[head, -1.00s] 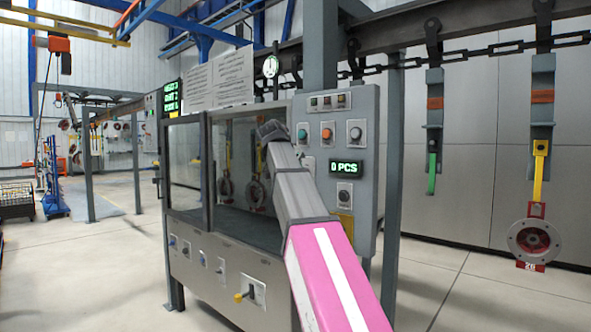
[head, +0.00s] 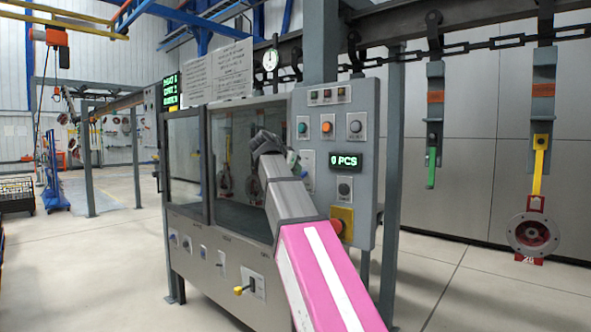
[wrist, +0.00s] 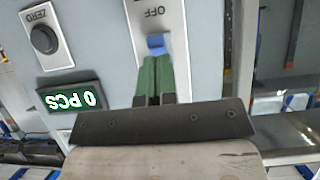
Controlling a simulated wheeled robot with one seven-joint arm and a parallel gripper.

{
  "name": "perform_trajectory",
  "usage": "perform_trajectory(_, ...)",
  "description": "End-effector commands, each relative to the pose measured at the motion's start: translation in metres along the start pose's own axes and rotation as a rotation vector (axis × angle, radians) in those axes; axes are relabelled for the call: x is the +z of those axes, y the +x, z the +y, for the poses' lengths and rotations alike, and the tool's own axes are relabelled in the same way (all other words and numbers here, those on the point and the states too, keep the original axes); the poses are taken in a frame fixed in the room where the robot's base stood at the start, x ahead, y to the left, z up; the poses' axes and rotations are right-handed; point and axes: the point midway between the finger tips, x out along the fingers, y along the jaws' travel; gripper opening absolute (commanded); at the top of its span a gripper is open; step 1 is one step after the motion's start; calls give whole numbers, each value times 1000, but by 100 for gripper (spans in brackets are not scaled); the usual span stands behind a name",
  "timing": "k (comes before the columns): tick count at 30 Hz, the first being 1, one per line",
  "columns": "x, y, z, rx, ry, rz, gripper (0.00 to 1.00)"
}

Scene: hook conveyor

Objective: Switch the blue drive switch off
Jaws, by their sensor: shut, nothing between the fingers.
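The blue drive switch (wrist: 156,43) shows in the wrist view as a small blue lever on a white plate (wrist: 143,30), with the upside-down word OFF beside it. My gripper (wrist: 155,62) has its green fingers shut together, empty, with the tips right at the lever; I cannot tell whether they touch it. In the head view my gripper (head: 293,158) is in front of the grey control panel, at the switch plate (head: 308,165). The blue lever is not clear there, hidden or too small.
The panel (head: 368,105) carries a green button (head: 302,128), an orange button (head: 327,128), a ZERO button (wrist: 44,38) and a "0 PCS" display (head: 344,161). A red-orange button (head: 337,226) on yellow is close beside my arm. A red-grey wheel (head: 532,233) hangs at right.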

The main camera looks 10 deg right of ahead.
Motion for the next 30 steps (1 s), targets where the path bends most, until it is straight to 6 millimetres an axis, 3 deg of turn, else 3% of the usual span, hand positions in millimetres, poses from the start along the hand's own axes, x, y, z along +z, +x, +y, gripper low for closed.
perform_trajectory(30,-15,-8,0,0,0,-3,0)
